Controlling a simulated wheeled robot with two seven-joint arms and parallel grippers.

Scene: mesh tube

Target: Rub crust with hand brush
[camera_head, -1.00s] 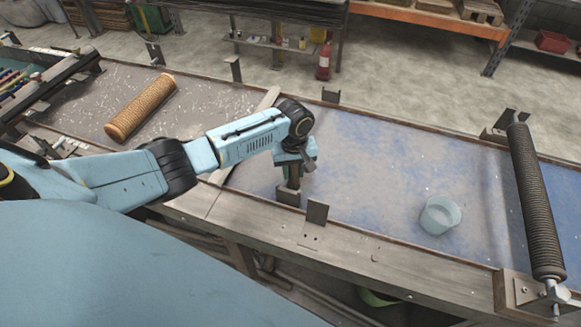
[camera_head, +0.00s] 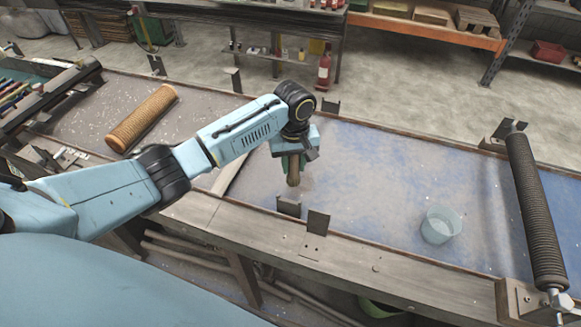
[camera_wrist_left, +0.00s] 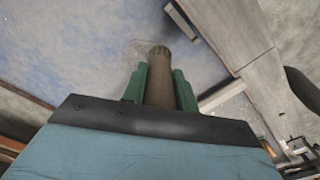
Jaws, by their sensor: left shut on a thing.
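My left gripper (camera_head: 292,158) is over the blue-stained table, near its front rim, with green fingers closed around a brown, rounded handle. I take it to be the hand brush (camera_head: 294,172). In the left wrist view the brush handle (camera_wrist_left: 160,75) stands between the green fingers (camera_wrist_left: 160,85), and its bristles cannot be made out. A tan mesh tube (camera_head: 142,118) lies on the left part of the table, apart from the brush. I cannot make out which surface carries the crust. My right gripper is not in view.
A dark ribbed roller (camera_head: 535,210) spans the right end. Metal brackets (camera_head: 318,222) rise from the front edge. The blue surface between gripper and cup is clear.

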